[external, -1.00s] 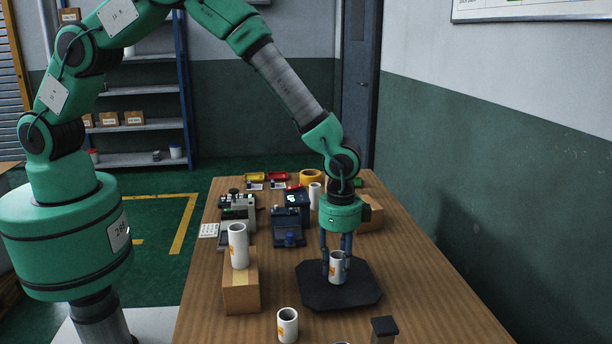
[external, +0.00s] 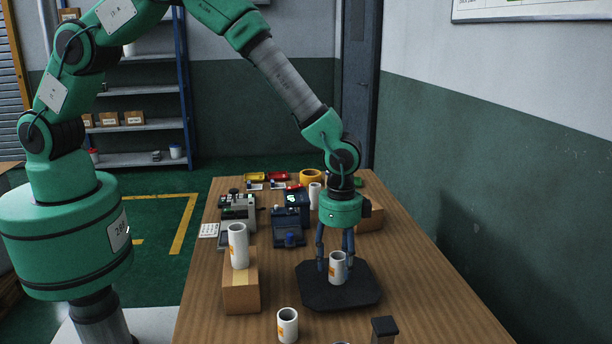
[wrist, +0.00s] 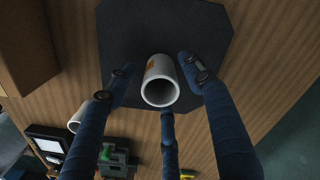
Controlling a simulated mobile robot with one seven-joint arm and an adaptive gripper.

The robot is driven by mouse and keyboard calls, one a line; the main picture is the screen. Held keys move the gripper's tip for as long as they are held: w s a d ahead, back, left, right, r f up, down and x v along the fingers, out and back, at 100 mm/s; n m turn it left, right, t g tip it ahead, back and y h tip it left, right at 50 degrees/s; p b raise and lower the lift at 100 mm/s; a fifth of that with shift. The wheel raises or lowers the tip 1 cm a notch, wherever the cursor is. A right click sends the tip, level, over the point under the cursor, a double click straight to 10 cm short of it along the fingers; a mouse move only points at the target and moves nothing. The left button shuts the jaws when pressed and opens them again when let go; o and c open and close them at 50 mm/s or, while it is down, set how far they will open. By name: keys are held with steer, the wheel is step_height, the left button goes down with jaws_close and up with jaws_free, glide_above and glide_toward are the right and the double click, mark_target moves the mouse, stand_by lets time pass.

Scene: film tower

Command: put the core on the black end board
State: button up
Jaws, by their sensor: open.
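The core (external: 337,268) is a short white tube with an orange mark. It stands upright on the black end board (external: 318,296), near its middle. In the wrist view the core (wrist: 160,82) shows its open end, with the dark board (wrist: 205,25) behind it. My gripper (external: 336,266) is above the board with its fingers around the core. The fingers are spread and look apart from the core in the wrist view (wrist: 158,85). The core's far side is hidden.
A taller white tube (external: 238,246) stands on a cardboard box (external: 241,288) left of the board. Another short white tube (external: 288,325) stands at the front. A dark-topped post (external: 384,331) is front right. Devices (external: 289,228) stand behind.

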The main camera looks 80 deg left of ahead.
step_height(320, 180, up, 11)
steer(key=p, duration=0.1)
stand_by(0.4)
stand_by(0.5)
steer(key=s+a+r+n+t, duration=0.1)
steer(key=s+a+r, duration=0.45)
steer(key=r, duration=0.45)
steer(key=s+a+r+n+t, duration=0.1)
steer(key=s+a+r, duration=0.4)
steer(key=r, duration=0.4)
steer(key=s+a+r+n+t, duration=0.1)
steer(key=s+a+r+n, duration=0.15)
steer(key=s+r, duration=0.55)
steer(key=s+a+r+n+t, duration=0.1)
steer(key=s+a+r, duration=0.1)
steer(key=s, duration=0.6)
steer(key=s+a+r+n, duration=0.1)
steer(key=s+a+r, duration=0.2)
steer(key=s, duration=0.6)
steer(key=s+a+r+n+t, duration=0.1)
steer(key=s+a+r, duration=0.2)
steer(key=s+a, duration=0.2)
steer(key=s, duration=0.3)
steer(key=shift+s+r+t, duration=0.2)
steer(key=shift+s+t, duration=0.1)
steer(key=shift+s, duration=0.05)
